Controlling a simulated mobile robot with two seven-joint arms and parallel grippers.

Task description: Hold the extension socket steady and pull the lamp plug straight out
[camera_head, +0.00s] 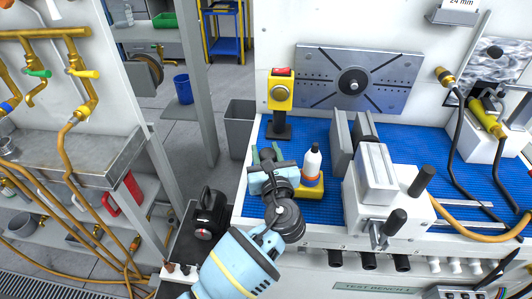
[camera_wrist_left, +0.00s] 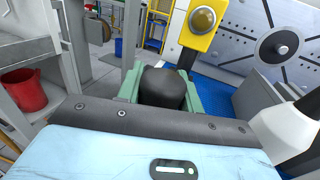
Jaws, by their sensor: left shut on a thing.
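My left gripper (camera_head: 266,152) reaches over the left end of the blue bench mat. In the left wrist view its two green fingers (camera_wrist_left: 163,90) are shut on a black rounded thing (camera_wrist_left: 163,86), which sits between them. This may be the extension socket, but its shape is mostly hidden by the gripper, so I cannot tell for sure. I cannot make out the lamp plug or a lamp in either view. My right gripper is not in view.
A yellow button box (camera_head: 280,95) on a black stand is just beyond the left gripper. A grey vise (camera_head: 380,185) fills the bench middle. The blue mat (camera_head: 420,150) is bare behind the vise.

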